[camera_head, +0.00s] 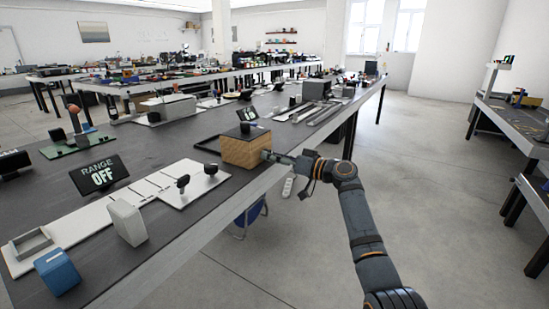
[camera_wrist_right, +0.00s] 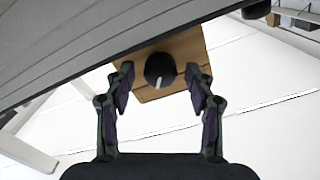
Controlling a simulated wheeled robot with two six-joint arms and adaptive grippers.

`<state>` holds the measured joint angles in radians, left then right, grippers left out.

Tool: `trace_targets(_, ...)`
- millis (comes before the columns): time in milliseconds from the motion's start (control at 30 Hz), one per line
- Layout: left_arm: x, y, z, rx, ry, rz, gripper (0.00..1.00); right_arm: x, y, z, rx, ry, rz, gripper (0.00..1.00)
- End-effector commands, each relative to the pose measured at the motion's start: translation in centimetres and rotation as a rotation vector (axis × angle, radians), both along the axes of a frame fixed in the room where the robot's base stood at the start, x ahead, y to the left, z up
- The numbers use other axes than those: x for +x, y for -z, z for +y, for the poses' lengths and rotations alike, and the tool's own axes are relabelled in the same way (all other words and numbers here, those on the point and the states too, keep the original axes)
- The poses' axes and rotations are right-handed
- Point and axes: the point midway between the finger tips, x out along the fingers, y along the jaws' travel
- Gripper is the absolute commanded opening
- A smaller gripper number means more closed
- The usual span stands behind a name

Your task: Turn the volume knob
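A wooden box (camera_head: 244,152) stands near the front edge of the long dark table, with a small dark piece on its top. In the right wrist view the box (camera_wrist_right: 190,48) carries a round black knob (camera_wrist_right: 160,68) with a white pointer line, which points down and slightly right. My right gripper (camera_head: 267,155) reaches the box's right side in the head view and hides the knob there. In the wrist view the right gripper (camera_wrist_right: 158,75) is open, its two fingers apart on either side of the knob. I cannot tell whether they touch it. My left gripper is not in view.
A white panel (camera_head: 160,184) with small knobs and a "RANGE OFF" display (camera_head: 98,175) lie to the left. A blue box (camera_head: 57,271) sits at the near edge. The floor (camera_head: 430,190) at right is clear.

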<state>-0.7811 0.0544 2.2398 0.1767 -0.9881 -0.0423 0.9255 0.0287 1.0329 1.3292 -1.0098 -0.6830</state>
Motion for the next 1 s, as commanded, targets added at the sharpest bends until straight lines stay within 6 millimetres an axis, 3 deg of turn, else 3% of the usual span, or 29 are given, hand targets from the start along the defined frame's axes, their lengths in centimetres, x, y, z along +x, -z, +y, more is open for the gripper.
trace_targets(367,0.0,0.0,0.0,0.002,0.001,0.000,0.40,-0.5,0.0,-0.8,-0.001,0.003,-0.003,0.58)
trace_targets(733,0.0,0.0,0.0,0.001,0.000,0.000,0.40,-5.4,0.1,-7.6,-0.005,0.004,0.000,0.58)
trace_targets(1000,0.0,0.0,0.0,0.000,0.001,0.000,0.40,-7.1,0.0,-9.7,0.000,0.000,0.000,0.58)
